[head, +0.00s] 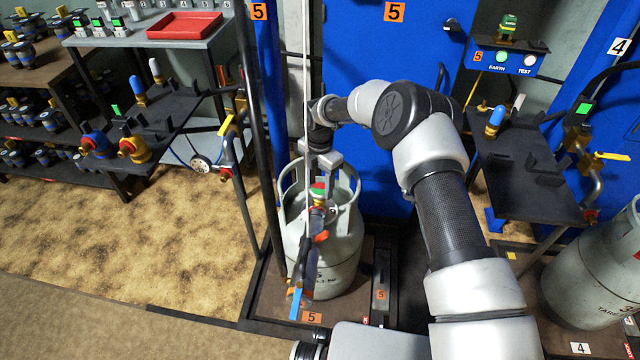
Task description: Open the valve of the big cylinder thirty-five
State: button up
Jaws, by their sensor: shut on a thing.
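A big grey cylinder (340,262) stands upright on the floor scale marked 5, inside its collar ring. The lettering on the cylinder is too small to read fully. My gripper (319,178) reaches down from above, inside the collar, and is shut on the valve top. The fingers are small and partly hidden by a thin pale pole, so the exact grip is unclear. A filling head with an orange part and a blue handle (296,302) hangs in front of the cylinder.
A thin pale pole (306,90) and the blue post (268,100) stand close to my gripper's left. A black shelf (525,165) and another grey cylinder (590,275) stand to the right. A red tray (185,26) is on the back bench. Floor at the left is clear.

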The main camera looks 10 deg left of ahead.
aim_at(320, 188)
jog(key=o, duration=1)
jog(key=shift+o, duration=0.2)
jog(key=shift+r, duration=0.1)
notch_tip(320, 188, up, 17)
jog(key=p, duration=0.4)
jog(key=shift+r, duration=0.1)
